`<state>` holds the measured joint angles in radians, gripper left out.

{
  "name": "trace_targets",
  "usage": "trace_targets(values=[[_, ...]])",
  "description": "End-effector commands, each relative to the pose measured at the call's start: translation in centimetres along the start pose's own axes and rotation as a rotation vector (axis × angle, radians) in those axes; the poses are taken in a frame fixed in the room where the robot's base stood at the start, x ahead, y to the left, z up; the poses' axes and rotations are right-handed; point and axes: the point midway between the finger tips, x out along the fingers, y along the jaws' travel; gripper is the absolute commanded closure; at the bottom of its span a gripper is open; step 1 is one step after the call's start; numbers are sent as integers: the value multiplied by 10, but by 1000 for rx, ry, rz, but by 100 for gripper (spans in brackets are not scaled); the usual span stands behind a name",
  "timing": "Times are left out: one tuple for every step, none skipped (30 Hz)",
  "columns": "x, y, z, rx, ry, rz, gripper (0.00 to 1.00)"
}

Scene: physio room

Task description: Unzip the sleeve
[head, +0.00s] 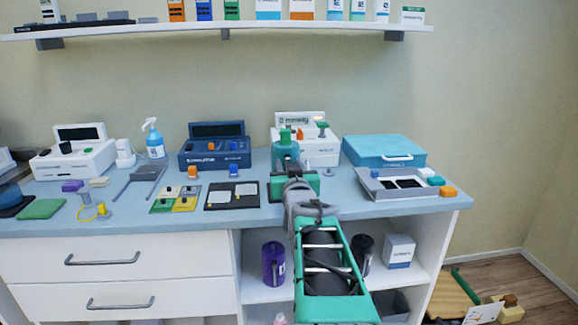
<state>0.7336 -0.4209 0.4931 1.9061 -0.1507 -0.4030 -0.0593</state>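My arm reaches up from the bottom right of centre over the counter (190,221). No sleeve or zip can be identified for sure. A flat grey piece (146,173) with thin trailing ends lies left of centre. A flat black piece (219,206) with two pale labels lies just left of my gripper.
A dark blue device (214,157), a spray bottle (155,143) and a white device (72,160) stand at the back. A blue case (385,148) and a grey tray (376,189) are on the right. A shelf (220,29) runs above.

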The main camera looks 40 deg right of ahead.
Motion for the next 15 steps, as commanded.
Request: trace_targets(values=[[-6,0,-2,0,2,0,64],[-10,0,-2,0,2,0,64],[-18,0,-2,-1,3,1,64],[-24,0,-2,-1,3,1,64],[-31,1,-2,-1,4,2,64],[-39,1,-3,-1,4,3,64],[-46,1,-2,-1,4,2,64],[-51,1,-2,-1,5,2,64],[-58,0,-3,-1,5,1,64],[-63,0,-2,-1,4,1,64],[-66,1,-2,-1,5,2,64],[-70,1,-1,-1,3,2,64],[-72,1,-1,-1,2,2,64],[-74,1,-1,-1,2,2,64],[-75,0,-1,-1,2,1,64]])
